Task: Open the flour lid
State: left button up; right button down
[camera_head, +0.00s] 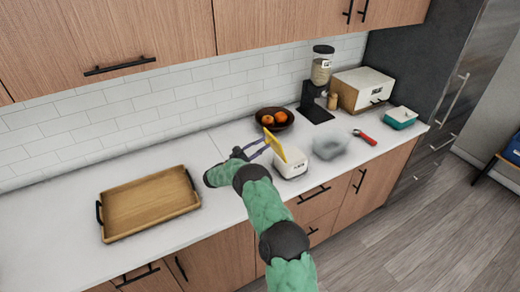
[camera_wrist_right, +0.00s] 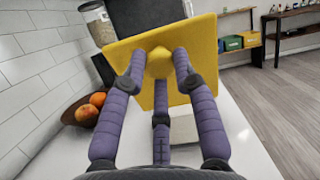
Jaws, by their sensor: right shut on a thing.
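The flour container is a white box (camera_head: 291,168) on the counter, with dark lettering on its front. Its yellow lid (camera_head: 276,146) is tilted steeply at the box's left side in the head view; whether it still touches the box I cannot tell. My right gripper (camera_head: 262,148) is shut on the lid. My left gripper is not in view.
A wooden tray (camera_head: 148,207) lies left on the counter. A dark bowl of oranges (camera_head: 274,119) stands behind the box. A clear bowl (camera_head: 329,146), a red-handled utensil (camera_head: 364,137) and a teal container (camera_head: 400,120) stand to the right. A grinder (camera_head: 318,90) and a bread box (camera_head: 362,92) stand at the back.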

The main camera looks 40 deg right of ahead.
jog(key=c, duration=0.9)
grip_release()
jog(key=shift+c, duration=0.2)
jog(key=v, duration=1.2)
jog(key=shift+r, duration=0.15)
